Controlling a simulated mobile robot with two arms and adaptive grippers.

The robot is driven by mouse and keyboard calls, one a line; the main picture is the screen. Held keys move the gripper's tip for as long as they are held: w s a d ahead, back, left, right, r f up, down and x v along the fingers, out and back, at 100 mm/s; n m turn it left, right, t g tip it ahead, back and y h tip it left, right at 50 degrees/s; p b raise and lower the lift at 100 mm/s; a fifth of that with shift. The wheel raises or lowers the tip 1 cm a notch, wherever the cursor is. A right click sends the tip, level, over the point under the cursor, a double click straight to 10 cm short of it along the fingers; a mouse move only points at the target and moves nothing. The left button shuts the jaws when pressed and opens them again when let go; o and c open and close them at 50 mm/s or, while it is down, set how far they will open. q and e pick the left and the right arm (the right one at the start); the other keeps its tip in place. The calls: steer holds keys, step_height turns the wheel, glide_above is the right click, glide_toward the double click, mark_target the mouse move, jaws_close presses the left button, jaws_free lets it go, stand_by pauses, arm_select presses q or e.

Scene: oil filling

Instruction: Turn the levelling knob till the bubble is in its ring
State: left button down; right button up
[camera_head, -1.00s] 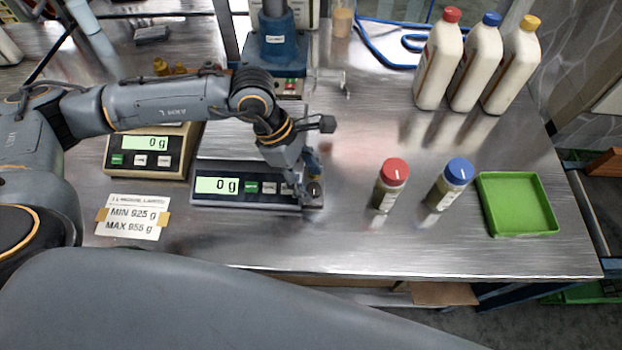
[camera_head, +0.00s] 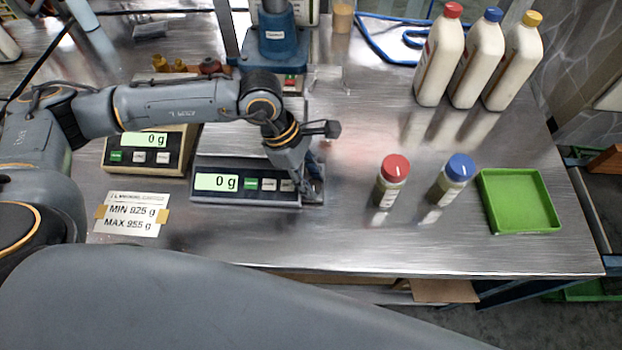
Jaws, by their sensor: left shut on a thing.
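The black scale (camera_head: 245,199) in the middle of the bench reads 0 g on its lit display. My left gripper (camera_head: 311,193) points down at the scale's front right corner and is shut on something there. The levelling knob and the bubble in its ring cannot be made out at this corner, as the gripper covers it. My right gripper is not in view.
A beige scale (camera_head: 181,157) reading 0 g stands to the left, behind a MIN/MAX label (camera_head: 131,214). A red-capped jar (camera_head: 390,182), a blue-capped jar (camera_head: 450,181) and a green tray (camera_head: 519,202) stand to the right. Tall bottles (camera_head: 440,56) stand behind.

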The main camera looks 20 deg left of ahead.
arm_select(q)
steer(key=shift+w+f+m, duration=0.1)
steer(key=shift+f+m, duration=0.05)
steer(key=shift+m, duration=0.15)
steer(key=shift+r, duration=0.2)
steer(key=c, duration=1)
jaws_free()
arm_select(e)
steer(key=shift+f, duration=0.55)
arm_select(q)
steer(key=v, duration=1.2)
steer(key=shift+w, duration=0.1)
